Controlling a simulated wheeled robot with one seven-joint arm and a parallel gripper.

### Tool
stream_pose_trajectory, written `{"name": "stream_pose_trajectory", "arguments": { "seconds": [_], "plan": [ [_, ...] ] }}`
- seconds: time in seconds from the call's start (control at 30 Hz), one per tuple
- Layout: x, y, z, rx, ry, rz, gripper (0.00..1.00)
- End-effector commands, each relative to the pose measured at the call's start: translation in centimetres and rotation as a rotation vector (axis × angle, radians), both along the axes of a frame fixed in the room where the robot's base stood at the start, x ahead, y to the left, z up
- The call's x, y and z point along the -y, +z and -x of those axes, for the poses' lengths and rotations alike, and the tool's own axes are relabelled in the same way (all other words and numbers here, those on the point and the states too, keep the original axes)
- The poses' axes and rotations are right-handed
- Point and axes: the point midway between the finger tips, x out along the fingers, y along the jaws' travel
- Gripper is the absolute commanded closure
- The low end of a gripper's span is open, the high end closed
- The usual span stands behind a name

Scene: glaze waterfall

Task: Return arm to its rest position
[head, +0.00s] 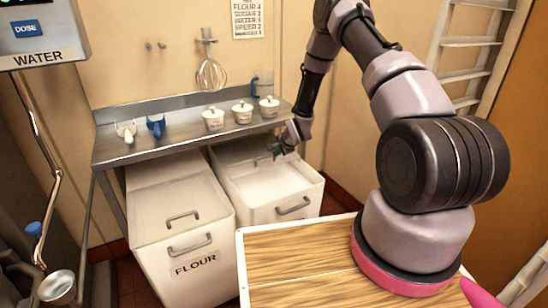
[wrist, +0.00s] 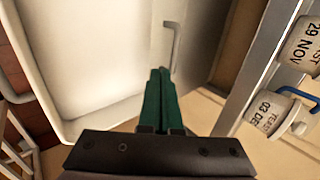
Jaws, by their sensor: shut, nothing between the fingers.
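My arm (head: 410,85) rises from its pink-ringed base at the right in the head view and bends down toward the bins. My gripper (head: 279,152) is low over the open white bin (head: 262,211), near its back edge under the steel shelf. In the wrist view the gripper's green fingers (wrist: 160,75) are together with nothing between them. The white bin's wall (wrist: 55,115) shows behind and left of the fingers. A grey handle (wrist: 171,40) shows just beyond the fingertips.
The steel shelf (head: 150,150) stands close above the gripper, holding lidded white pots (head: 213,118) and two scoops. The flour bin (head: 190,245) is left of the open bin. A wood-topped surface (head: 300,270) lies in front. A ladder-like rack (head: 470,72) stands at the right.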

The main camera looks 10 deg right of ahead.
Motion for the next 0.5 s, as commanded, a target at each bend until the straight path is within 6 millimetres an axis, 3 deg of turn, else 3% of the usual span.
{"name": "stream_pose_trajectory", "arguments": {
  "seconds": [0.3,0.37,0.5],
  "plan": [
    [0.8,3.3,1.5,0.004,0.007,0.014,1.00],
    [1.1,4.9,1.4,0.010,0.020,0.036,1.00],
    [2.3,11.4,1.3,0.023,0.071,0.123,1.00]
  ]
}}
